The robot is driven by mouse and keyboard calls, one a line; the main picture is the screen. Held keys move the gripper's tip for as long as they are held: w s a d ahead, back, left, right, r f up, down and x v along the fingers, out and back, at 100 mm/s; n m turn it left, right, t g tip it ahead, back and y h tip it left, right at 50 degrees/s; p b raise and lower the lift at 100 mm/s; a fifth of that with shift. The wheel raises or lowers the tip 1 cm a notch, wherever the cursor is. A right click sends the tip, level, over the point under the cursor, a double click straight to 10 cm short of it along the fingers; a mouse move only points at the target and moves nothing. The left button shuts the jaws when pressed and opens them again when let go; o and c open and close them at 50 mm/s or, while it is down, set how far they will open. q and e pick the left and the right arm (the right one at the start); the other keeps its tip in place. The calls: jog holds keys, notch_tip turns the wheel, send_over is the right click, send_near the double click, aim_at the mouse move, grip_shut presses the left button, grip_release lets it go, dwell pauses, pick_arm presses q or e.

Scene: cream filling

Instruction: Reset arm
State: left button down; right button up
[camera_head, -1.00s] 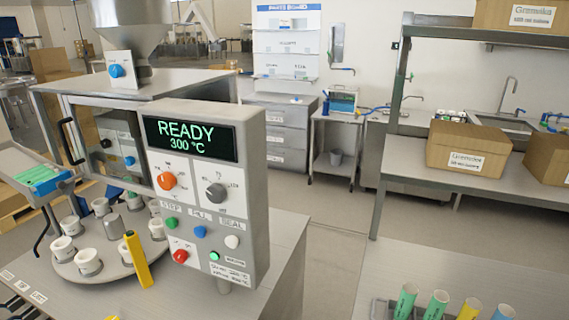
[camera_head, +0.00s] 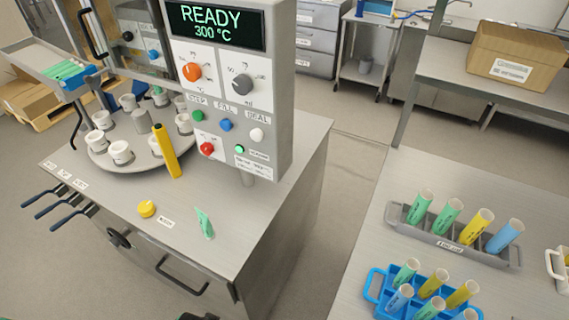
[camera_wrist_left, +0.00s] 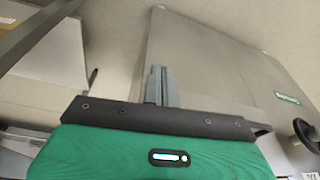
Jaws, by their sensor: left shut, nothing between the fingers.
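My left gripper (camera_wrist_left: 160,72) shows in the left wrist view, its two grey fingers together with nothing between them. It points toward the side of a metal cabinet and appears apart from it. In the head view I cannot make out either gripper; only a dark shape shows at the bottom edge. The filling machine's panel (camera_head: 230,85) reads READY 300 °C.
A yellow cap (camera_head: 147,208) and a green crumpled tube (camera_head: 204,222) lie on the machine's worktop. Handles (camera_head: 55,200) stick out at its left edge. A grey rack (camera_head: 405,217) and a blue rack (camera_head: 375,285) of colored tubes stand on the right table. A floor gap separates the tables.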

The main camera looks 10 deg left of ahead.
pick_arm(q)
jog(key=s+f, duration=0.3)
jog(key=f, duration=0.6)
jog(key=s+f, duration=0.4)
jog(key=f, duration=0.6)
jog(key=s+a+f+g, duration=0.1)
jog(key=s+a+f, duration=0.3)
jog(key=s+f, duration=0.8)
jog(key=s, duration=0.3)
jog(key=shift+g, duration=0.4)
jog(key=shift+w+d, duration=0.1)
